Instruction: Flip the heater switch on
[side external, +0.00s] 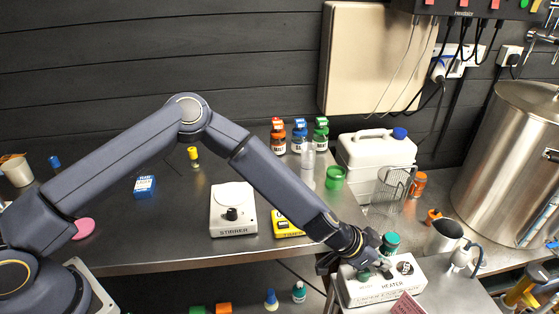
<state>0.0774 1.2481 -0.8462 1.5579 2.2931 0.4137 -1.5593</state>
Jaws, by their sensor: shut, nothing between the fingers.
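The heater (362,294) is a white box marked HEATER at the lower right, on a lower surface than the main bench. A dark round part (405,268) shows on the right of its top. My gripper (383,271) is shut and empty, with its fingers down at the left and middle of the heater's top. The heater switch is not clearly visible; my gripper covers part of the top. I cannot tell whether the fingers touch the switch or the box.
A teal-capped item (390,241) stands close behind my gripper. A red sign (408,305) is in front of the heater. A metal jug (444,237) and a large steel pot (508,160) are to the right. The white stirrer (233,211) and a yellow device (287,226) stand left.

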